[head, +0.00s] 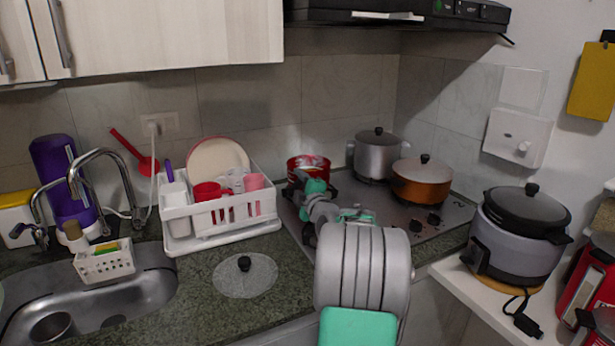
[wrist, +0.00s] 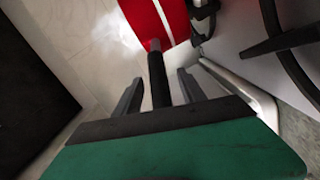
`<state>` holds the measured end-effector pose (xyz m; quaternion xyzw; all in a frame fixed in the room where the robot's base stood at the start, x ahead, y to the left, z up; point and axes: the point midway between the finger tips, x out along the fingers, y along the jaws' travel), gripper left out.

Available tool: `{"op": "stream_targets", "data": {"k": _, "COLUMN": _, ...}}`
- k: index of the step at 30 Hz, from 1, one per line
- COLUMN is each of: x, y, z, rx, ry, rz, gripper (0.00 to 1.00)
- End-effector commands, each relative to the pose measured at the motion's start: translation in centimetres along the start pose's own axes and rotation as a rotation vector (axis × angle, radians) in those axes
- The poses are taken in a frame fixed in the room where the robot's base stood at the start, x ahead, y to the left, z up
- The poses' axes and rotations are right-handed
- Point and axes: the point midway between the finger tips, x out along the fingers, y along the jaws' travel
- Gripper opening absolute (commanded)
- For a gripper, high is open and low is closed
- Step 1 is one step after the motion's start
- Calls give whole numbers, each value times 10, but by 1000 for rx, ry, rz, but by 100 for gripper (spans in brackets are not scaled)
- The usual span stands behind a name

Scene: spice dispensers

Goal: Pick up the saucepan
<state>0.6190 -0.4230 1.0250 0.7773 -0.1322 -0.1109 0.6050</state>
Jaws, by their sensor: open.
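The saucepan (head: 308,166) is red and stands at the left rear of the stove, partly hidden by my arm in the head view. In the wrist view its red side with white stripes (wrist: 160,20) is at the top, and its black handle (wrist: 157,72) points toward my gripper. My gripper (wrist: 160,78) is open, with one finger on each side of the handle and a visible gap to each. In the head view my gripper (head: 314,187) is just in front of the saucepan, its fingertips hard to make out.
A grey lidded pot (head: 378,158) and an orange lidded pot (head: 421,184) stand on the stove (head: 385,211) to the right. A white dish rack (head: 222,236) is close on the left. A glass lid (head: 244,281) lies on the counter, and a range hood (head: 400,12) hangs above.

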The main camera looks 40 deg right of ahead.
Motion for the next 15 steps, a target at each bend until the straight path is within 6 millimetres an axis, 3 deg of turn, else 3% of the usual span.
{"op": "stream_targets", "data": {"k": 2, "x": 0, "y": 0, "z": 1, "rx": 0, "ry": -1, "rz": 0, "gripper": 48}}
{"op": "stream_targets", "data": {"k": 15, "x": -1, "y": 0, "z": 2, "rx": 0, "ry": -2, "rz": 0, "gripper": 12}}
